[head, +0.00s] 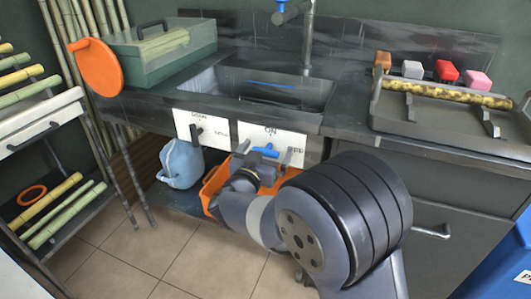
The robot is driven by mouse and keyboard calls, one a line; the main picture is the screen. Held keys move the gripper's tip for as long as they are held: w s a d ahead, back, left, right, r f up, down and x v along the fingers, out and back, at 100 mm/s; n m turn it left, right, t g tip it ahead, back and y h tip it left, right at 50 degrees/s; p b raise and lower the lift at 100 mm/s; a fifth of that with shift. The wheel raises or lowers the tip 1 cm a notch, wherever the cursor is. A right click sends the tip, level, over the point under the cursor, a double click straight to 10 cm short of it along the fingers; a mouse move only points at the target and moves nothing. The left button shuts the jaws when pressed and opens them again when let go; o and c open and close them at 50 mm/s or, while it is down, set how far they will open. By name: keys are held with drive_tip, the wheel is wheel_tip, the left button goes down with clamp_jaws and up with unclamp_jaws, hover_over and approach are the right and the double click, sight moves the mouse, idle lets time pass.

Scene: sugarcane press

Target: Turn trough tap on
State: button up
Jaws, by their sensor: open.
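A white panel (252,130) on the front of the counter is marked ON at its top and seems to read OFF at its right. A small blue tap handle (265,151) shows on it, lying roughly level. My gripper (266,154) is right in front of this panel, open, with its fingers on either side of the blue handle. I cannot tell whether the fingers touch it. The sink trough (215,80) is above the panel, with a blue streak inside it. My gripper and arm hide the lower part of the panel.
A second white panel (203,129) with a dark lever is to the left. A blue-grey jug (181,164) and an orange crate (211,184) stand below. A metal tray (425,115) with a cane lies at the right. The tiled floor at the front left is clear.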

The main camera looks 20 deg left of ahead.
drive_tip(key=shift+c, duration=0.2)
drive_tip(key=c, duration=0.8)
drive_tip(key=shift+m, duration=0.4)
drive_tip(key=m+b, duration=0.1)
drive_tip(key=m, duration=0.3)
drive_tip(key=shift+f+m, duration=0.15)
drive_tip(key=shift+m, duration=0.25)
drive_tip(key=m+b, duration=0.2)
drive_tip(key=m, duration=0.1)
drive_tip(key=shift+d, duration=0.1)
drive_tip(key=shift+m+b, duration=0.65)
drive_tip(key=shift+m, duration=1.05)
